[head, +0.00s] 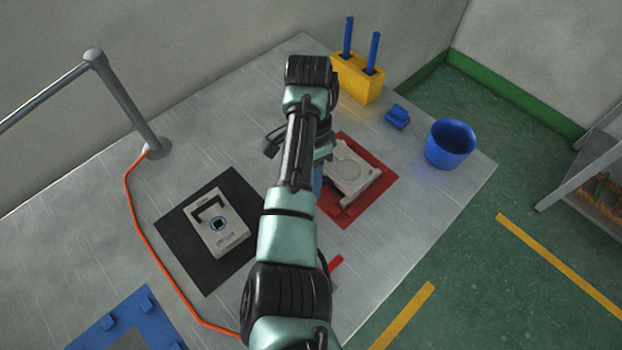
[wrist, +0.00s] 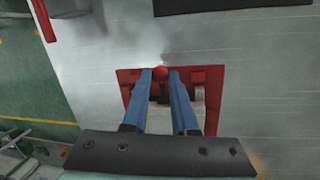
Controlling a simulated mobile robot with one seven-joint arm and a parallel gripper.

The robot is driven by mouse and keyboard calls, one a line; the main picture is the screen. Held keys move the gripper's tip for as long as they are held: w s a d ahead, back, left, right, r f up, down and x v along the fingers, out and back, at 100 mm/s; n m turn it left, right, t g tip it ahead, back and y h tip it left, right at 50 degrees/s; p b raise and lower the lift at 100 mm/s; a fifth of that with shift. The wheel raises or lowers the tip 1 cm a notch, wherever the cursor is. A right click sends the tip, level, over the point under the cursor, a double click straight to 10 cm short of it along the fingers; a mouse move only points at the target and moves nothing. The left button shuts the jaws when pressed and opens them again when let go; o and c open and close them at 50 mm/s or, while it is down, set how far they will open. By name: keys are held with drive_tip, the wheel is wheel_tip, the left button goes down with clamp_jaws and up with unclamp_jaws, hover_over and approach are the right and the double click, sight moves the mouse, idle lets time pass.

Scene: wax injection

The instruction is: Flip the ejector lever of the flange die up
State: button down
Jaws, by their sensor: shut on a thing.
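The rest of the lever and most of the die are hidden behind the fingers and gripper body. The red mat also shows in the wrist view (wrist: 215,75). I cannot tell the lever's angle.
Another grey die (head: 230,240) lies on a black mat (head: 175,225) to the left. A yellow block (head: 350,85) with blue rods, a small blue piece (head: 397,117) and a blue bucket (head: 450,143) stand behind. An orange cable (head: 150,250) crosses the table from a post.

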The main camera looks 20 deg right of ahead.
drive_tip(key=c, duration=0.7)
unclamp_jaws()
drive_tip(key=a+p+v, duration=0.1)
drive_tip(key=p+v, duration=0.6)
drive_tip(key=v, duration=0.6)
drive_tip(key=shift+d, duration=0.5)
